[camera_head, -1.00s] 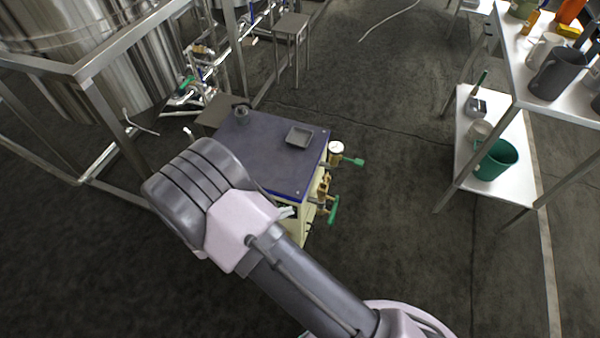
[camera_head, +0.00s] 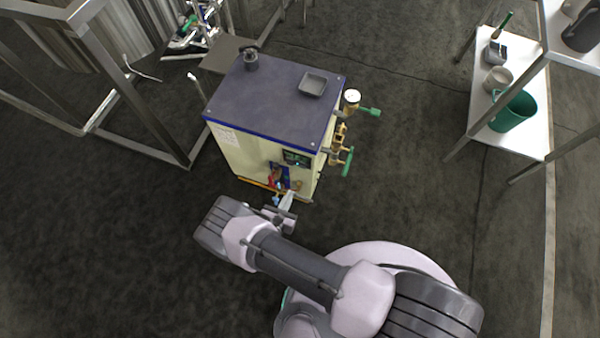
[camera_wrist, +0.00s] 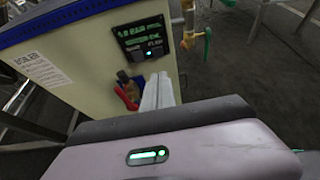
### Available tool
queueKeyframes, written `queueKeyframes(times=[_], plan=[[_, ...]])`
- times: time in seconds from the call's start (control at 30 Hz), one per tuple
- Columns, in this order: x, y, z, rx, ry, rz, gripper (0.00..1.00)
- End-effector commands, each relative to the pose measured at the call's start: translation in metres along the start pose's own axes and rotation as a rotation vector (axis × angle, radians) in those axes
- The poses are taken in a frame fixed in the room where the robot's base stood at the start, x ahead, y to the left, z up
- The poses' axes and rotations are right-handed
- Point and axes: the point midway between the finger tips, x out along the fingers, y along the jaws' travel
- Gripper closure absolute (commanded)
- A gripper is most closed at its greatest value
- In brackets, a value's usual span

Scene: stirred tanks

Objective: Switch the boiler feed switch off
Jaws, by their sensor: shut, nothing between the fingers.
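The boiler (camera_head: 238,150) is a cream cabinet with a dark blue-grey top, standing on the floor in the middle of the head view. Its front panel carries a dark display (camera_head: 296,158) with green text, also seen in the wrist view (camera_wrist: 141,38). Below the display are red and blue parts (camera_wrist: 127,92), partly hidden by my gripper. I cannot make out which part is the feed switch or its position. My gripper (camera_head: 287,199) is shut and empty, just in front of the lower panel; it also shows in the wrist view (camera_wrist: 157,88). Contact is not clear.
Brass valves with green handles (camera_head: 347,162) and a gauge (camera_head: 351,97) stick out from the boiler's right side. A metal tank frame (camera_head: 125,85) stands at the left. A white shelf (camera_head: 535,135) stands at the right. Floor between boiler and shelf is clear.

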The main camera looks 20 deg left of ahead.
Motion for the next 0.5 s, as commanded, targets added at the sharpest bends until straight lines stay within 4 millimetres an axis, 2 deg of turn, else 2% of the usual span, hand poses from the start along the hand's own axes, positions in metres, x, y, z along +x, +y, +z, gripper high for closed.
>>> queueKeyframes(times=[0.1, 0.33, 0.5], plan=[[0.028, -0.001, -0.004, 0.002, 0.0, -0.005, 1.0], [0.079, -0.002, -0.004, 0.002, 0.0, -0.005, 1.0], [0.101, -0.001, 0.012, 0.002, 0.0, -0.002, 1.0]])
